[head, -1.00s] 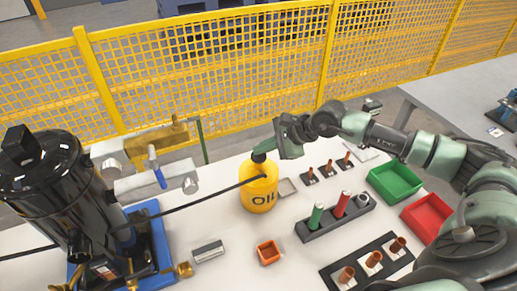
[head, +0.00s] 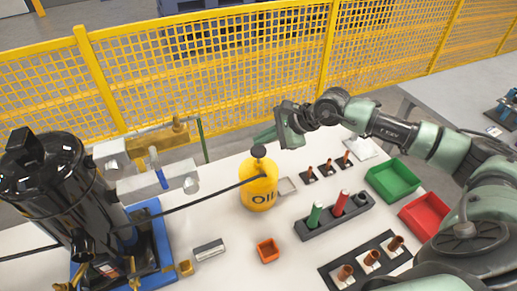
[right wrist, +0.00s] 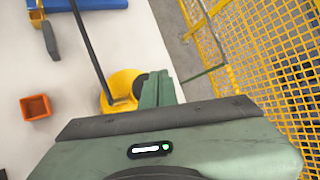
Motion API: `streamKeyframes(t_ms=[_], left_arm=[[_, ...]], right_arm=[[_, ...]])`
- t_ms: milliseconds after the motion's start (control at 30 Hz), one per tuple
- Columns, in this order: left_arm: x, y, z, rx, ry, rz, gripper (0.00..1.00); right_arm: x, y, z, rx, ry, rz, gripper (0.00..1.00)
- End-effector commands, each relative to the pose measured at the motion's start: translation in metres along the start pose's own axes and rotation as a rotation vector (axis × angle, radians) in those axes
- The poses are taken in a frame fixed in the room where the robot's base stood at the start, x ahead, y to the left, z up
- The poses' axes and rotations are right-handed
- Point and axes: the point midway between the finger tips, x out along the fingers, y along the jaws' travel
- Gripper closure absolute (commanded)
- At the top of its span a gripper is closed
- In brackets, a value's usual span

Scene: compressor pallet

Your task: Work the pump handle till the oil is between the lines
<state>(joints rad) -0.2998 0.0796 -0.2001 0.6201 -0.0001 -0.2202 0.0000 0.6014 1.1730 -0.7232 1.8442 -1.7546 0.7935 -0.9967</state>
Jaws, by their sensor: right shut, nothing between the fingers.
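The yellow oil can (head: 258,192), marked OIL, stands upright on the white table. Its black pump knob (head: 258,151) sits on top. My right gripper (head: 267,138) is shut and empty, just above and to the right of the knob; whether it touches the knob I cannot tell. In the right wrist view the shut fingers (right wrist: 158,90) show beside the can (right wrist: 117,88), partly covering the knob. A black hose (head: 200,203) runs from the can toward the black compressor (head: 50,190) at left. I cannot make out an oil level or lines. My left gripper is out of view.
A rack with green and red cylinders (head: 335,215), a green bin (head: 393,180) and a red bin (head: 427,215) stand right of the can. A small orange bin (head: 268,250) is in front. A yellow mesh fence (head: 230,85) runs behind the table.

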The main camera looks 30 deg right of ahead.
Motion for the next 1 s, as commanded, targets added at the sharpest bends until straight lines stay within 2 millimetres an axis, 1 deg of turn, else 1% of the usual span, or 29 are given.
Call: streamKeyframes(t_ms=[100,433,1000], left_arm=[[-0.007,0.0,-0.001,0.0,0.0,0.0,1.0],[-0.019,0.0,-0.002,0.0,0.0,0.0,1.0],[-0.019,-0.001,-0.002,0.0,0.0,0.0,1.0]], right_arm=[[-0.009,-0.007,0.007,-0.001,-0.001,-0.002,1.0],[-0.031,-0.023,0.023,-0.001,-0.001,-0.003,1.0],[-0.032,-0.023,0.023,0.0,0.0,-0.001,1.0]])
